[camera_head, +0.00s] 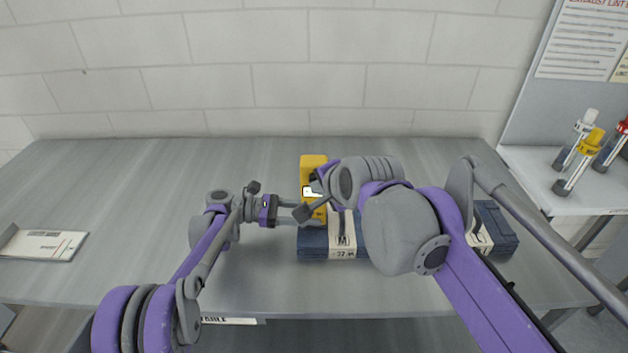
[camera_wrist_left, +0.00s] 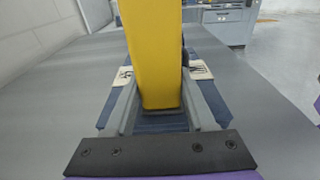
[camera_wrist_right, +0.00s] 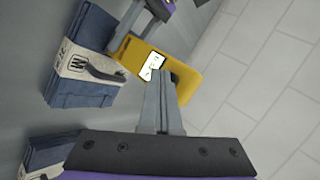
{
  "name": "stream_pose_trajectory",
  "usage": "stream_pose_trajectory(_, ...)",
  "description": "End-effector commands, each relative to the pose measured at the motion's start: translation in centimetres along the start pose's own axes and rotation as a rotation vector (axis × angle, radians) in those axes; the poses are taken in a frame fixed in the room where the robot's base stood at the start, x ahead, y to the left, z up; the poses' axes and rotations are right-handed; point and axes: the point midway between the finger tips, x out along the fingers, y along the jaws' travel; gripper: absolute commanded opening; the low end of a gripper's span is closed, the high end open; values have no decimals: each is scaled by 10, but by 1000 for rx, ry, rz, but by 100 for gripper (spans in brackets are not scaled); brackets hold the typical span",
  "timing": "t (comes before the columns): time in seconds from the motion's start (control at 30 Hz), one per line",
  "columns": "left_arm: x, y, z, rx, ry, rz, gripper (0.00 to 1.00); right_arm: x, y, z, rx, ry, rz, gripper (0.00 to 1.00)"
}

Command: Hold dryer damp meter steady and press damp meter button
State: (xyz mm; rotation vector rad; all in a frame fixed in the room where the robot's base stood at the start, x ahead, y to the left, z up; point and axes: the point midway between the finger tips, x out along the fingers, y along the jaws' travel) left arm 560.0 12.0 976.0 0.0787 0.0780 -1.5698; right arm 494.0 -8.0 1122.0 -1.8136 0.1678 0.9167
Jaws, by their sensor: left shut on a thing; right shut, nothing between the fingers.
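The yellow damp meter (camera_head: 314,170) stands upright at the middle of the table, with a lit white screen on its front. My left gripper (camera_head: 306,212) is shut on its lower part from the left; in the left wrist view the yellow body (camera_wrist_left: 155,60) sits between the two fingers. My right gripper (camera_wrist_right: 165,82) is shut and empty, its fingertips at the meter's face beside the screen (camera_wrist_right: 151,66). The button is hidden behind these fingertips, and I cannot tell whether they touch it. In the head view my right arm hides the right fingertips and part of the meter.
A folded dark blue bundle with a pale band (camera_head: 342,235) lies by the meter; another (camera_head: 497,232) lies to the right. A white-labelled item (camera_head: 45,245) is at the left edge. Capped tubes (camera_head: 578,162) stand on a side shelf. The table's back left is clear.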

Motion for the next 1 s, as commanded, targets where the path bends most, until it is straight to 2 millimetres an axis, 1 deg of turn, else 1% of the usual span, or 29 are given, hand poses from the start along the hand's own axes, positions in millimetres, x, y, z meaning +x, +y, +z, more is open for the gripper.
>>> stream_pose_trajectory(0.2, 0, 0, 0, 0, 1, 0, 24, -8, 6, 6, -1, 0, 0, 0)
stream_pose_trajectory(0.57, 0, 0, 0, -1, 0, 0, 24, -10, 7, 8, 0, -1, 0, 0)
stream_pose_trajectory(1.0, 0, 0, 0, -1, 1, 0, 24, -39, 28, 28, -1, -1, 0, 0)
